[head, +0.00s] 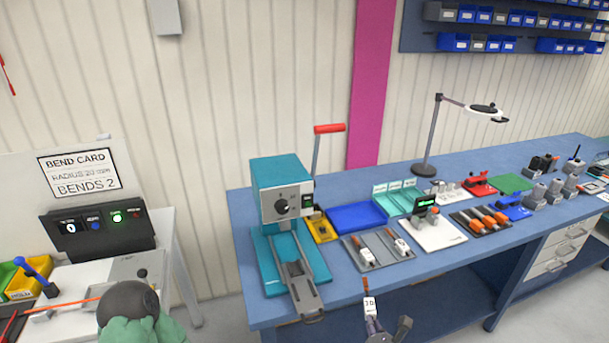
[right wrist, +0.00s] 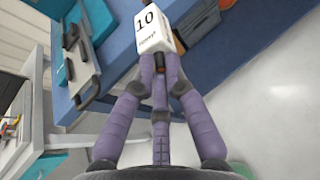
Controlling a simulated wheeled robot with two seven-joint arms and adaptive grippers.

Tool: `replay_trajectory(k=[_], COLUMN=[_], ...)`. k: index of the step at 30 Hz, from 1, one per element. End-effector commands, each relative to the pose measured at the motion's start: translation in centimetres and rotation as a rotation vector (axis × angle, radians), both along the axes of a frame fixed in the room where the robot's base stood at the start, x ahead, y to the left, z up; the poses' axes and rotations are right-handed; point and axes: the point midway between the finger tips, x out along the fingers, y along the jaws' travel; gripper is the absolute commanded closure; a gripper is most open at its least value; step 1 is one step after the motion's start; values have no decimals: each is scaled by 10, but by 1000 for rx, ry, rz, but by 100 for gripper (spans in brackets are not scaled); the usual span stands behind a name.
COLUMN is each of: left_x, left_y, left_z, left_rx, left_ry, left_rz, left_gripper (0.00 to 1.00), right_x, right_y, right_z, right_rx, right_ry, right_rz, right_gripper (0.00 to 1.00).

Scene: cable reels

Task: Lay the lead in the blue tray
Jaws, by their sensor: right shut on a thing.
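My right gripper (head: 371,327) is shut on the lead, a white block (head: 369,303) marked 10 with a thin orange-brown tip pointing up. In the right wrist view the white block (right wrist: 160,28) sits between the purple fingers (right wrist: 160,75). The lead is held at the front of the blue bench, apart from the tray. The blue tray (head: 357,217) lies flat on the bench, further back, and looks empty.
A grey tray (head: 370,262) with white-labelled pieces lies between the lead and the blue tray. A teal press (head: 282,190) with a red-handled lever stands left of the blue tray; a small yellow tray (head: 321,232) is beside it. Teal bins (head: 396,194) stand right.

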Motion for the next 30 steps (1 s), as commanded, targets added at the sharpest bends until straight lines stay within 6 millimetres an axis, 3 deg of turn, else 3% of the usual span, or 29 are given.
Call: replay_trajectory(k=[4, 12, 30], left_x=[0, 0, 0], left_y=[0, 0, 0], left_z=[0, 0, 0], left_rx=[0, 0, 0], left_ry=[0, 0, 0], left_rz=[0, 0, 0], left_gripper=[60, 60, 60], right_x=[-4, -37, -42], right_y=[-1, -1, 0], right_z=[-15, -57, -61], right_rx=[-1, 1, 2], right_ry=[1, -1, -4], right_rz=[-2, -3, -1], right_gripper=[100, 100, 100])
